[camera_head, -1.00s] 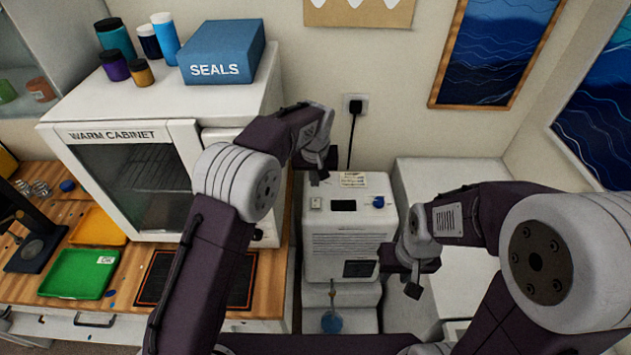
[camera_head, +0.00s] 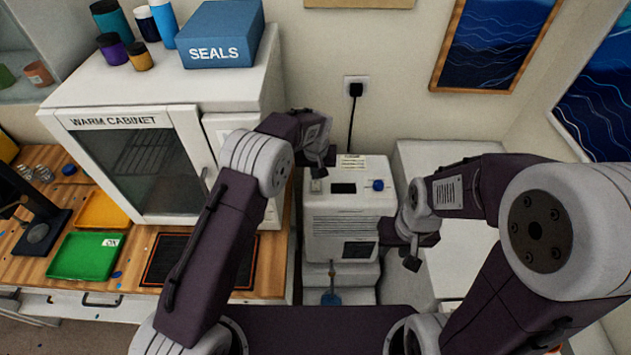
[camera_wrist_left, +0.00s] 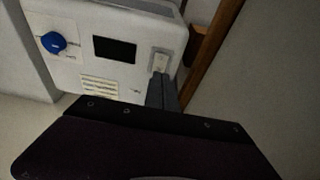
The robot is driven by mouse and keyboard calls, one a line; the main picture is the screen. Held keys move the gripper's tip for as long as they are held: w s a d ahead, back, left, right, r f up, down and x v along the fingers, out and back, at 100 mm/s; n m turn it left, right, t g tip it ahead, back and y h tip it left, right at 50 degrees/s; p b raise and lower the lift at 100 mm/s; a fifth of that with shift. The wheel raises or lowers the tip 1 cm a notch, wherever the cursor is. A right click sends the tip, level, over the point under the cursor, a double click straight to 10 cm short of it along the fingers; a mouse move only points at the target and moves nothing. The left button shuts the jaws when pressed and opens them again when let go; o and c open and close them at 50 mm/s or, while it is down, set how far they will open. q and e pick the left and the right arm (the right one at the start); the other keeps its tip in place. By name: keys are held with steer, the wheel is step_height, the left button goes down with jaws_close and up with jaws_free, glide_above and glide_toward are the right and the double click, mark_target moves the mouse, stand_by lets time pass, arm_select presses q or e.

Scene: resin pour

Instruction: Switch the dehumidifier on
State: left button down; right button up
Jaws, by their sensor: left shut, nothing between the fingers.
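My left gripper (camera_head: 318,171) is shut and empty, just above the switch. In the left wrist view its fingertips (camera_wrist_left: 161,82) point at the lower edge of the switch (camera_wrist_left: 159,61); I cannot tell whether they touch. The display (camera_wrist_left: 114,49) looks dark there too. My right gripper (camera_head: 412,256) hangs right of the dehumidifier; its jaw state is unclear.
The warm cabinet (camera_head: 140,165) stands close on the left on the bench, with green (camera_head: 85,256) and orange (camera_head: 103,211) trays beside it. A plug (camera_head: 355,89) with a black cord is in the wall behind. A white unit (camera_head: 450,175) is at right.

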mark_target(316, 190)
arm_select(q)
steer(key=x, duration=0.2)
steer(key=s+p+x, duration=0.1)
steer(key=x, duration=0.2)
steer(key=shift+s+f, duration=0.1)
steer(key=shift+s, duration=0.05)
steer(key=shift+f, duration=0.15)
steer(key=shift+s+f+b, duration=0.15)
steer(key=shift+f+b, duration=0.7)
steer(key=shift+b, duration=0.25)
steer(key=shift+s+r+p, duration=0.1)
steer(key=shift+r+p, duration=0.4)
steer(key=shift+w+r, duration=0.2)
steer(key=shift+w, duration=0.5)
steer(key=shift+w+r, duration=0.1)
steer(key=shift+r, duration=0.05)
